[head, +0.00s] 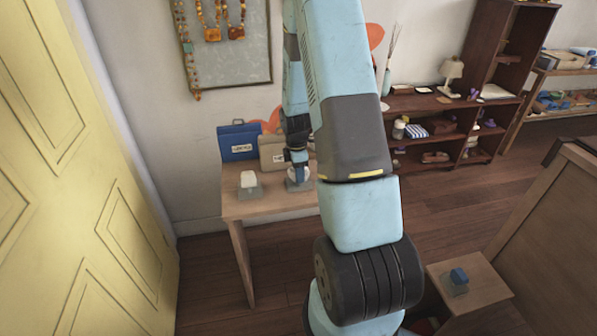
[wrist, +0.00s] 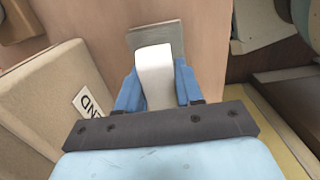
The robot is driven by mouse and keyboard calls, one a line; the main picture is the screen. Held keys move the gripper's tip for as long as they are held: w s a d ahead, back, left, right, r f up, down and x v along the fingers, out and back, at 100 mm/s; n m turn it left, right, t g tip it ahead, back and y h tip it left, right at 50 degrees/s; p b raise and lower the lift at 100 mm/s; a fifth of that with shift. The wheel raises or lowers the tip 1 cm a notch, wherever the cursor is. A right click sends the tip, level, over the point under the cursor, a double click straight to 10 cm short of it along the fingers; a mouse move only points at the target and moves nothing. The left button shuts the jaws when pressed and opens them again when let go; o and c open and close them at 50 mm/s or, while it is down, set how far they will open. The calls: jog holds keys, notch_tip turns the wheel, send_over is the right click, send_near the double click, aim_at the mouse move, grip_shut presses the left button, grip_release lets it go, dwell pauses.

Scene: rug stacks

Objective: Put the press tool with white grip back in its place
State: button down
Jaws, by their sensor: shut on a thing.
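My gripper (wrist: 157,92) is shut on a press tool with a white grip (wrist: 155,72), one blue finger on each side of the grip. A flat grey base (wrist: 155,36) shows beyond the grip. In the head view my gripper (head: 298,170) is over the right part of a small wooden table (head: 270,208). I cannot tell whether the held tool touches the table top. Another white-topped tool on a grey base (head: 249,184) stands on the left part of the table.
A blue box (head: 238,143) and a beige labelled box (head: 272,152) stand at the table's back; the beige one is also close by in the wrist view (wrist: 50,105). A blue-topped tool (head: 458,277) sits on a low wooden stand at right. A yellow door (head: 75,170) is at left.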

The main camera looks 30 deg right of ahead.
jog(key=c, duration=0.6)
grip_release()
jog(key=shift+c, duration=0.2)
notch_tip(320, 180, up, 14)
jog(key=shift+a+f, duration=0.15)
jog(key=shift+a, duration=0.15)
jog(key=shift+w, duration=0.1)
jog(key=s+a+r+m+t, duration=0.1)
jog(key=s+a+r+m, duration=0.3)
jog(key=r, duration=0.4)
jog(key=s+a+r+m+t, duration=0.25)
jog(key=s+a+r, duration=0.2)
jog(key=r, duration=0.45)
jog(key=s+a+r+m+t, duration=0.1)
jog(key=s+a+r+m, duration=0.2)
jog(key=s, duration=0.5)
jog(key=s+a+r+m+t, duration=0.1)
jog(key=s+a+r+m, duration=0.2)
jog(key=s, duration=0.6)
notch_tip(320, 180, up, 2)
jog(key=shift+s+r+m+y, duration=0.2)
jog(key=shift+m+y, duration=0.1)
jog(key=shift+m, duration=0.85)
